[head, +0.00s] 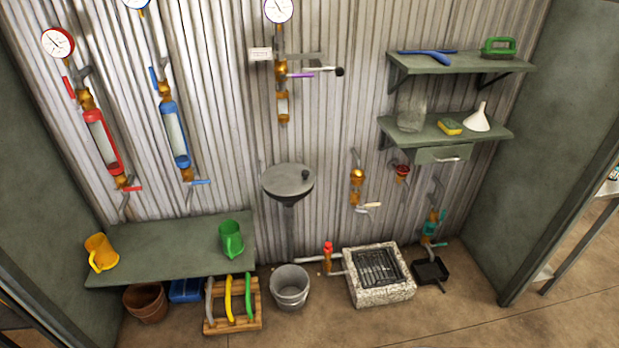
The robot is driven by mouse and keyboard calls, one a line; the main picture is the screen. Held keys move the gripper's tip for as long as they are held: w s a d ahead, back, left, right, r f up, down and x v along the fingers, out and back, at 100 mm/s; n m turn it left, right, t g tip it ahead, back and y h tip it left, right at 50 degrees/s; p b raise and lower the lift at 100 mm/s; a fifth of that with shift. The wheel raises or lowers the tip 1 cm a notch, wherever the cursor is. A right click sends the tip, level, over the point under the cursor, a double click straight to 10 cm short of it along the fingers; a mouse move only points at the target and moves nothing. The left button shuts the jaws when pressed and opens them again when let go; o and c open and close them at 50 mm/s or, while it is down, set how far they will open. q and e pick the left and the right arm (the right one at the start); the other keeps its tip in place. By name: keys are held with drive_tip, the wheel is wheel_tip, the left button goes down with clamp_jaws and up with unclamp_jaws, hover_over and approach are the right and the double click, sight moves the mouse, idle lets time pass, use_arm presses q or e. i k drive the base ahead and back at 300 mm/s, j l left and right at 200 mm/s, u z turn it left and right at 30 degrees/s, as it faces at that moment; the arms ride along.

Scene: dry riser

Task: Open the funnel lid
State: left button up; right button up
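The wall funnel (289,201) is mounted on the corrugated wall at the middle of the head view, with its narrow spout running down into a pipe. A round grey lid (284,179) lies flat over its top and looks closed. A small dark knob (305,174) stands on the lid, right of its middle. Neither of my grippers shows in the head view.
A green bench (180,250) with a yellow jug (101,252) and a green jug (231,239) stands left of the funnel. A metal bucket (289,287) sits below it. Right are a stone drain (378,275) and wall shelves (460,62). A black-knobbed lever (339,71) juts out above.

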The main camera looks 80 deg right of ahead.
sight(284, 179)
drive_tip(key=z, duration=2.75)
drive_tip(key=i+l+z, duration=0.15)
drive_tip(key=i+l, duration=0.2)
drive_tip(key=i+l+z, duration=0.15)
drive_tip(key=i+l, duration=0.15)
drive_tip(key=i, duration=0.25)
